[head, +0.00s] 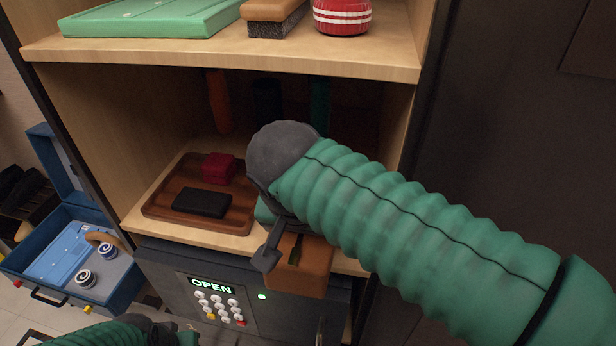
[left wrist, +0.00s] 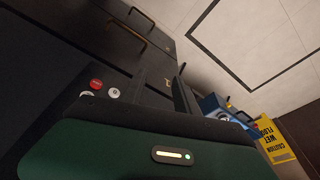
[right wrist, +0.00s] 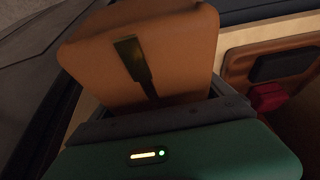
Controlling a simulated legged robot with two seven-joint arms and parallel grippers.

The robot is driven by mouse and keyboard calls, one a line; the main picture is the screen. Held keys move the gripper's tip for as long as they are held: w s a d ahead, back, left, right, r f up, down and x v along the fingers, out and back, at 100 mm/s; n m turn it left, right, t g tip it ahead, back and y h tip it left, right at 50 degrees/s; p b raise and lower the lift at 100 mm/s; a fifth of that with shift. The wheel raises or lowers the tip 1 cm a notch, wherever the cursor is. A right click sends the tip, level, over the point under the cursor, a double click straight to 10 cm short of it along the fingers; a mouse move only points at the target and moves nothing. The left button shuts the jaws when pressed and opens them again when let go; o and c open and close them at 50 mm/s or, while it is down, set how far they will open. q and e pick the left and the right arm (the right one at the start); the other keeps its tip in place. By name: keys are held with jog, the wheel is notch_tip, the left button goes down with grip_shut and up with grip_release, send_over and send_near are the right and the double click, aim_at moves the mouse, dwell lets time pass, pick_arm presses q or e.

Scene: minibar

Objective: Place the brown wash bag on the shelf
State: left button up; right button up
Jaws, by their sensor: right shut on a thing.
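The brown wash bag (head: 300,268) is in my right gripper (head: 272,245), at the front edge of the middle shelf and in front of the safe. It fills the upper middle of the right wrist view (right wrist: 140,60), with a dark zipper pull facing the camera. My right gripper is shut on it; my forearm hides part of the shelf behind. The wooden shelf (head: 190,232) has an open space above it. My left gripper (left wrist: 160,90) shows two dark fingers apart with nothing between them in the left wrist view; only part of that arm shows at the bottom of the head view.
A wooden tray (head: 160,205) on the shelf holds a black wallet-like item (head: 202,203) and a red box (head: 218,168). The upper shelf (head: 230,58) is close above. The safe (head: 250,285) reads OPEN.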

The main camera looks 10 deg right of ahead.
jog(key=w, duration=0.2)
jog(key=w+d, duration=0.1)
jog(key=w, duration=0.2)
jog(key=w+d, duration=0.1)
jog(key=w, duration=0.1)
jog(key=shift+w+d+f, duration=0.2)
jog(key=shift+d, duration=0.05)
jog(key=shift+w+d+p, duration=0.15)
jog(key=shift+w+p, duration=0.1)
jog(key=shift+p, duration=0.05)
jog(key=shift+w+d+r, duration=0.1)
jog(key=shift+w+d, duration=0.25)
jog(key=shift+w, duration=0.25)
jog(key=shift+w+d+r, duration=0.1)
jog(key=shift+w+d, duration=0.2)
jog(key=shift+w, duration=0.3)
jog(key=shift+x, duration=1.05)
pick_arm(q)
jog(key=shift+w+r, duration=0.25)
jog(key=shift+w, duration=0.05)
pick_arm(e)
jog(key=o, duration=1.6)
jog(key=shift+f, duration=0.1)
